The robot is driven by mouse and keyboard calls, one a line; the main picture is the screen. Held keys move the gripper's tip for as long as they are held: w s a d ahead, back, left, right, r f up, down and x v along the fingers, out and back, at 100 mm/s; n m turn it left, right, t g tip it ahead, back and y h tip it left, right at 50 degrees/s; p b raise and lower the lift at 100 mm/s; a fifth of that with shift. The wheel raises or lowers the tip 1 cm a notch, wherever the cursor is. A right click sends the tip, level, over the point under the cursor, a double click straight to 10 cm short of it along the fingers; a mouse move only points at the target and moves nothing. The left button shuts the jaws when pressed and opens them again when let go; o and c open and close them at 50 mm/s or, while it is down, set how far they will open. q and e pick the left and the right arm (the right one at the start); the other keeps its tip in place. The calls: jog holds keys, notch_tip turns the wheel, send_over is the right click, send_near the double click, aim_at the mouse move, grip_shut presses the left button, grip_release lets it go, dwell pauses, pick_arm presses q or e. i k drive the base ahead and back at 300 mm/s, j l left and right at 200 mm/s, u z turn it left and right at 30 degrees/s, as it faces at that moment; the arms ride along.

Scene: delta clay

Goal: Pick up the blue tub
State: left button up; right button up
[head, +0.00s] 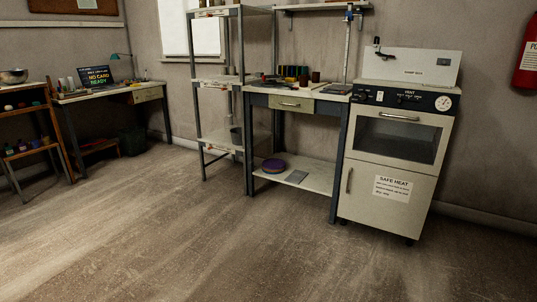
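No thing in the head view is clearly a blue tub. Small coloured pots stand on the middle shelf of the wooden rack at the far left, and one bluish pot (36,143) is among them. It is too small and far off to tell whether it is a tub. A round purple-blue item (273,165) lies on the low shelf of the workbench in the middle, beside a flat grey piece (296,176). Neither of my grippers shows.
A white oven unit (390,190) stands at the right of the workbench (330,97). An open metal shelf rack (200,110) is left of it. A desk (120,93) with a screen (96,76) and a dark bin (132,141) are at the back left. The foreground floor (200,240) is clear.

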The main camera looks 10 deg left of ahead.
aim_at(35, 144)
jog(key=i+l, duration=0.15)
jog(key=i, duration=0.7)
jog(key=i+j+u, duration=0.15)
jog(key=i+u, duration=0.2)
jog(key=u, duration=0.15)
jog(key=i+u, duration=0.3)
jog(key=u, duration=0.2)
jog(key=i+l+u, duration=0.15)
jog(key=i+u, duration=0.2)
jog(key=u, duration=0.15)
jog(key=i+j+u, duration=0.15)
jog(key=i+u, duration=0.25)
jog(key=i, duration=0.25)
jog(key=i+u, duration=0.4)
jog(key=i, duration=0.3)
jog(key=i+l, duration=0.15)
jog(key=i, duration=0.45)
jog(key=i+l, duration=0.15)
jog(key=i, duration=0.5)
jog(key=i+l, duration=0.15)
jog(key=i, duration=0.45)
jog(key=i+l+u, duration=0.1)
jog(key=i+l, duration=0.15)
jog(key=i+j+u, duration=0.1)
jog(key=i, duration=0.45)
jog(key=i+j, duration=0.15)
jog(key=i, duration=0.35)
jog(key=u, duration=0.05)
